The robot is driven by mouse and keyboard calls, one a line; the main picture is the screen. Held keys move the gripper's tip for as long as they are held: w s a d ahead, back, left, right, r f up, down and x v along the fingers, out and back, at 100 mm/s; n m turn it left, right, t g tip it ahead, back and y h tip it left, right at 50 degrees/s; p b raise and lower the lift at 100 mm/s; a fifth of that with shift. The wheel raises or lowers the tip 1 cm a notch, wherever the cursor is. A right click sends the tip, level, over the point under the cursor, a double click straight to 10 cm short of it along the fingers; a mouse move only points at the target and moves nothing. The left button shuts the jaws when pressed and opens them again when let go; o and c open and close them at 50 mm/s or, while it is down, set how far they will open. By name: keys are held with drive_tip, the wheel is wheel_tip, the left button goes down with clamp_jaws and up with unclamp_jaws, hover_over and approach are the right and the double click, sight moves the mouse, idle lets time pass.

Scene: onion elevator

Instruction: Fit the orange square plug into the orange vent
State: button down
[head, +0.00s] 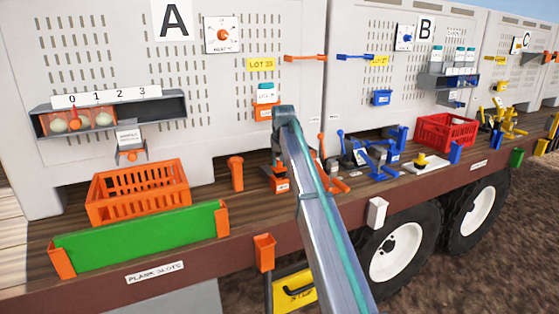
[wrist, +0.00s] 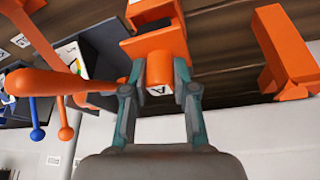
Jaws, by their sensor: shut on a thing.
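My gripper (wrist: 158,82) is shut on a small orange plug (wrist: 160,68) in the wrist view. The plug's near face is white with a letter A, and its far end is hidden. Just beyond it is an orange block or holder (wrist: 142,32) with a white patch. I cannot tell whether the plug touches this holder. In the head view the matching orange holder (head: 281,184) stands on the deck beside my arm, and my gripper's fingers are too small and covered to make out. I cannot clearly identify the orange vent.
An orange post (head: 237,172) stands left of the holder; it also shows in the wrist view (wrist: 284,52). Orange and blue ball levers (wrist: 66,132) are close by. An orange crate (head: 137,192) and green plank (head: 140,238) lie left. Blue fittings (head: 381,158) and a red crate (head: 446,132) stand right.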

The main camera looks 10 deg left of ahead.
sight(279, 168)
drive_tip(key=shift+f, duration=1.5)
drive_tip(key=c, duration=0.8)
unclamp_jaws()
drive_tip(key=shift+c, duration=0.2)
